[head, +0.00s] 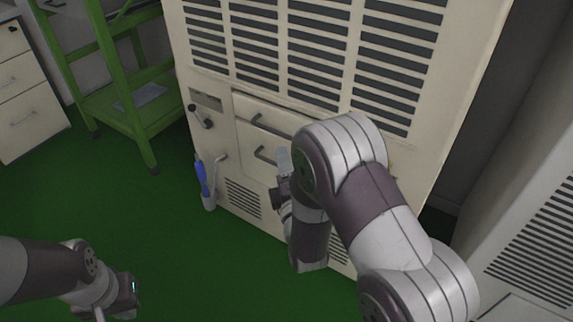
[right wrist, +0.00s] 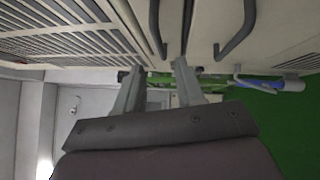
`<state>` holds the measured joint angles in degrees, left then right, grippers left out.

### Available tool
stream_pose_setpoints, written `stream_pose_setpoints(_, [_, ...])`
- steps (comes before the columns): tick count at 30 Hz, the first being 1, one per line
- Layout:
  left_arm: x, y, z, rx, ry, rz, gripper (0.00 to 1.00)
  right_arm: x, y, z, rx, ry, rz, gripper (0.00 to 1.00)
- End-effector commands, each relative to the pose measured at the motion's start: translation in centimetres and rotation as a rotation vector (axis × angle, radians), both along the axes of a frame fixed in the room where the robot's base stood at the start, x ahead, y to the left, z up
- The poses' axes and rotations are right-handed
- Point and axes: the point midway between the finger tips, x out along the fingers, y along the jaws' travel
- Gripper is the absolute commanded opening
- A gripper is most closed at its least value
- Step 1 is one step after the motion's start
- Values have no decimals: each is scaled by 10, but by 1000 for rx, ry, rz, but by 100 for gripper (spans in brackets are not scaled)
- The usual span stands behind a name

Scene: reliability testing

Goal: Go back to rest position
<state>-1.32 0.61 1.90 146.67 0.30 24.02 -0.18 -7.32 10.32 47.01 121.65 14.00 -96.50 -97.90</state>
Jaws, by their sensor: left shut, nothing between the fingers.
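My right arm reaches in from the right in the head view. Its gripper (head: 281,165) is in front of the beige cabinet's lower drawer handle (head: 265,155), partly hidden by my own arm. In the right wrist view the two fingers (right wrist: 158,82) are apart, with nothing visible between them. Two dark handles, one (right wrist: 157,30) and another (right wrist: 237,32), show beyond the fingertips; I cannot tell whether a finger touches one. My left gripper (head: 130,290) is low at the left, over the green floor, shut and empty, away from the cabinet.
A green rack (head: 146,125) stands behind left. Green floor (head: 150,215) is clear between rack and left arm.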

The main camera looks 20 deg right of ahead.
Motion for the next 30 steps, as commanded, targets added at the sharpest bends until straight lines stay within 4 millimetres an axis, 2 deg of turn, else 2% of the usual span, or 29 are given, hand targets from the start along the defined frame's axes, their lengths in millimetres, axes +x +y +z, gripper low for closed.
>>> stream_pose_setpoints(3, [0, 0, 7, 0, 0, 0, 0, -21, 3, -2, 0, 3, 1, 38])
stream_pose_setpoints(7, [0, 0, 8, 0, 0, 0, 0, -32, 4, -4, 0, 0, 1, 38])
stream_pose_setpoints(23, [0, 0, 7, 0, 0, 0, 0, -33, 4, -6, 41, 2, 4, 38])
stream_pose_setpoints(25, [0, 0, 7, 0, 0, 0, 0, -32, 4, -30, 189, 102, 15, 38])
stream_pose_setpoints(26, [0, 0, 7, 0, 0, 0, 0, -34, 5, -49, 278, 182, 14, 38])
stream_pose_setpoints(27, [0, 0, 8, 0, 0, 0, 0, -39, 7, -75, 417, 309, -1, 38])
stream_pose_setpoints(29, [0, 0, 8, 0, 0, 0, 0, -50, 14, -108, 652, 507, -57, 38])
stream_pose_setpoints(30, [0, 0, 10, 0, 0, 0, 0, -61, 18, -124, 805, 634, -123, 38])
